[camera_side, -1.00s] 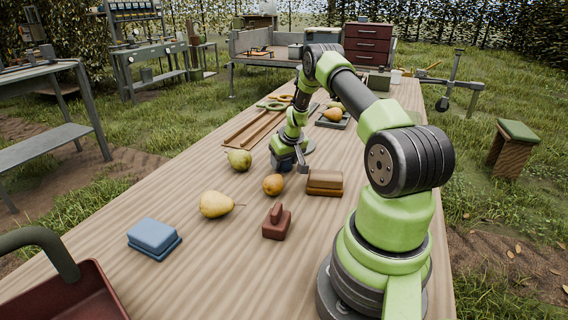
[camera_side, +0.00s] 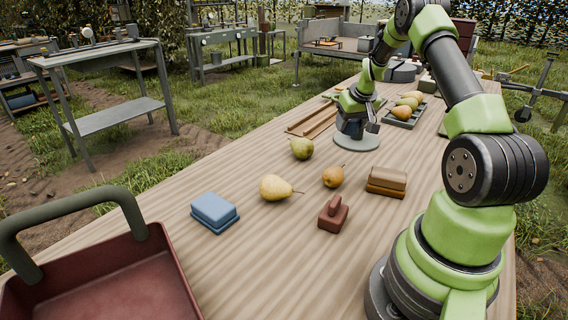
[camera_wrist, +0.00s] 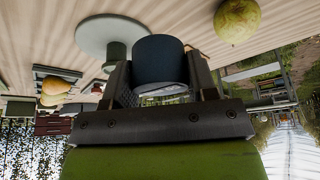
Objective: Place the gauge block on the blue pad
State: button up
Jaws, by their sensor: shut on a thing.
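My gripper (camera_side: 354,126) is shut on a dark blue round thing (camera_wrist: 160,58), in the wrist view between both fingers. In the side view the gripper hangs close over a flat grey-green disc (camera_side: 360,145); I cannot tell whether the held thing touches it. The blue pad (camera_side: 214,208), a raised block on a wider base, lies at the left of the table with a bare top, well apart from my gripper. A red-brown block with an upright grip (camera_side: 333,214) stands near the front. I cannot tell for sure which thing is the gauge block.
A yellow pear (camera_side: 275,188), an orange pear (camera_side: 333,176) and a green pear (camera_side: 302,148) lie loose mid-table. A brown two-tier block (camera_side: 387,181) stands to their right. A red crate (camera_side: 178,270) is at front left. A pear tray (camera_side: 405,122) sits behind my gripper.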

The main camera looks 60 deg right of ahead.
jog(key=w+a+r+n+y, duration=0.15)
jog(key=w+a+n, duration=0.25)
jog(key=w+a, duration=0.45)
notch_tip(320, 180, up, 3)
jog(key=n+y, duration=0.4)
jog(key=n, duration=0.7)
send_over(207, 204)
jog(key=d, duration=0.2)
jog(key=f, duration=0.6)
jog(key=s+a+f, duration=0.1)
jog(key=f, duration=0.2)
jog(key=shift+f, duration=0.25)
jog(key=shift+w+f, duration=0.1)
jog(key=shift+f, duration=0.2)
jog(key=shift+f, duration=0.1)
jog(key=o, duration=0.9)
jog(key=shift+o, duration=0.2)
